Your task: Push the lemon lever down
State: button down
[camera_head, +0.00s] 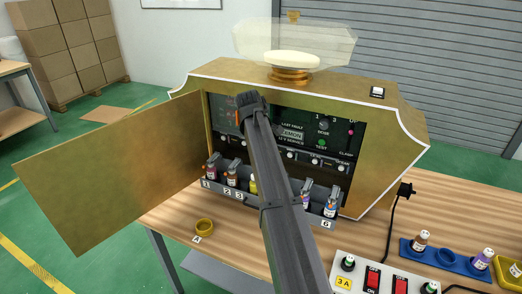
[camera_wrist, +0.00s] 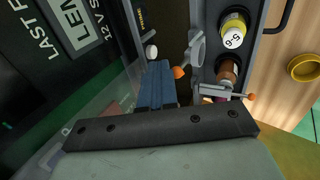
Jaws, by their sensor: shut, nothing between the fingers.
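The brass-coloured perfume machine (camera_head: 375,95) stands on a wooden table with its door open to the left. Its dark panel carries a display (camera_head: 291,134) reading LEMON, partly visible in the wrist view (camera_wrist: 72,22). Below the panel, a grey rack holds several bottles. The yellow bottle (camera_head: 253,184) is partly behind my arm; the wrist view shows a yellow-topped bottle (camera_wrist: 234,28). An orange-tipped lever (camera_wrist: 251,97) and an orange knob (camera_wrist: 178,72) show there; I cannot tell which is the lemon lever. My gripper (camera_head: 249,97) is shut and empty, its blue-grey fingers (camera_wrist: 158,80) close to the panel.
The open door (camera_head: 115,170) stands left of my arm. A switch box (camera_head: 388,278) and a blue bottle tray (camera_head: 440,258) are at the right. My arm hides the middle of the rack.

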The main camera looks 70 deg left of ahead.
jog(key=shift+s+d, duration=0.4)
jog(key=shift+s+d+f, duration=0.1)
jog(key=shift+s+d, duration=0.35)
dwell(0.4)
jog(key=shift+s+d+f, duration=0.25)
jog(key=shift+s+d, duration=0.3)
dwell(0.4)
